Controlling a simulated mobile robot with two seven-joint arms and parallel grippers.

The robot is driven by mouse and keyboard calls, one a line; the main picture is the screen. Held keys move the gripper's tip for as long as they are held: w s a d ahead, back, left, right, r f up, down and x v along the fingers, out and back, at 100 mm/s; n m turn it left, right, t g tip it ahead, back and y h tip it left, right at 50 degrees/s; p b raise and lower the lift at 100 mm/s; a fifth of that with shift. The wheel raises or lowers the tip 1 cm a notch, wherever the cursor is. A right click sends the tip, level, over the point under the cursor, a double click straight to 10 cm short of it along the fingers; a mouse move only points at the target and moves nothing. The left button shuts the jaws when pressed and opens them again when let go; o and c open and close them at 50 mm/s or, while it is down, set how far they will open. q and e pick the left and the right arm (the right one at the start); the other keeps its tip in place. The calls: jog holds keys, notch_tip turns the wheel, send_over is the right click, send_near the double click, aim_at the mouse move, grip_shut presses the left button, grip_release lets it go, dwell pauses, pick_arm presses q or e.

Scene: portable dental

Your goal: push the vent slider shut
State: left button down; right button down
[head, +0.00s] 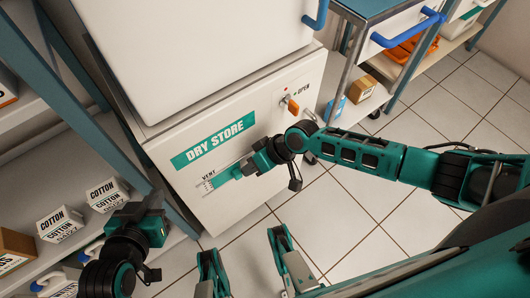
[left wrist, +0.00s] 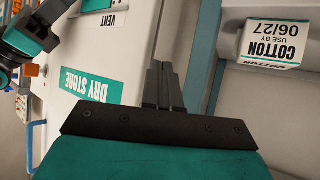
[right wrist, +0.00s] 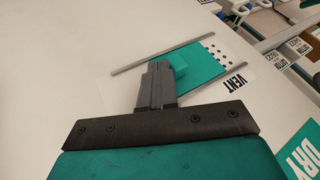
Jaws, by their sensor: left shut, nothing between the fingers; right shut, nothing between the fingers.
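The vent is on the white DRY STORE cabinet front. Its teal slider (head: 225,176) sits between two grey rails. In the right wrist view the teal slider plate (right wrist: 200,57) carries a raised teal knob (right wrist: 178,63), and dark vent holes (right wrist: 217,50) show uncovered at the end near the VENT label. My right gripper (head: 246,166) is shut and empty; its fingertips (right wrist: 157,66) are right beside the knob, on the side away from the holes. I cannot tell if they touch. My left gripper (left wrist: 162,75) is shut and empty, near the cabinet edge and shelf.
An orange handle (head: 291,104) is at the cabinet's upper right, beside an OPEN label. A shelf rack with cotton boxes (head: 108,194) stands left. A trolley with a blue handle (head: 408,30) stands right. Tiled floor (head: 345,215) is clear in front.

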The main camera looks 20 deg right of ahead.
aim_at(238, 176)
jog(key=a, duration=0.1)
jog(key=s+a, duration=0.1)
jog(key=a, duration=0.1)
jog(key=shift+s+a+r+p, duration=0.1)
jog(key=shift+r+p, duration=0.05)
jog(key=shift+p, duration=0.25)
pick_arm(q)
jog(key=shift+s+a, duration=0.35)
pick_arm(e)
jog(key=shift+s+a, duration=0.1)
jog(key=shift+a, duration=0.15)
